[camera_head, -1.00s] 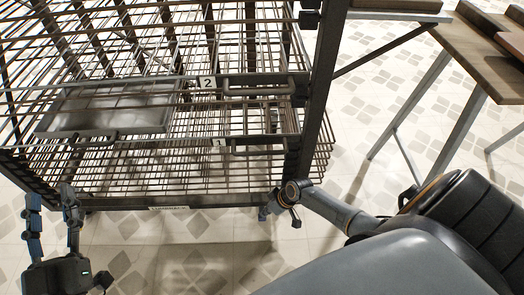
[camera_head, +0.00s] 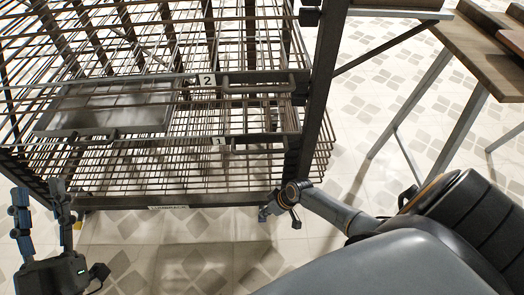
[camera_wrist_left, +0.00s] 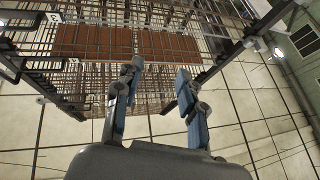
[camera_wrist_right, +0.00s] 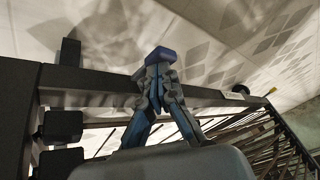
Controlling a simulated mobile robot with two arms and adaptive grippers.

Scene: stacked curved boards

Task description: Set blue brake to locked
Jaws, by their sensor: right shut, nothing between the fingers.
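The blue brake (camera_wrist_right: 160,55) is a small blue tab low by the rack's near right corner post. In the right wrist view it shows just beyond my fingertips. My right gripper (camera_wrist_right: 158,78) is shut and empty, with its tips at or against the tab; I cannot tell if they touch. In the head view my right gripper (camera_head: 266,210) is at the foot of that corner and largely covers the brake. Whether the brake is locked is not clear. My left gripper (camera_head: 40,190) is open and empty at the rack's left front corner; its spread fingers show in the left wrist view (camera_wrist_left: 155,85).
The wire rack (camera_head: 120,203) fills the upper left, with drawers labelled 1 and 2 and a grey tray (camera_head: 60,120). A yellow tab (camera_wrist_right: 272,91) shows at the rail's far end. A wooden table (camera_head: 470,50) stands at right. Tiled floor lies clear in front.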

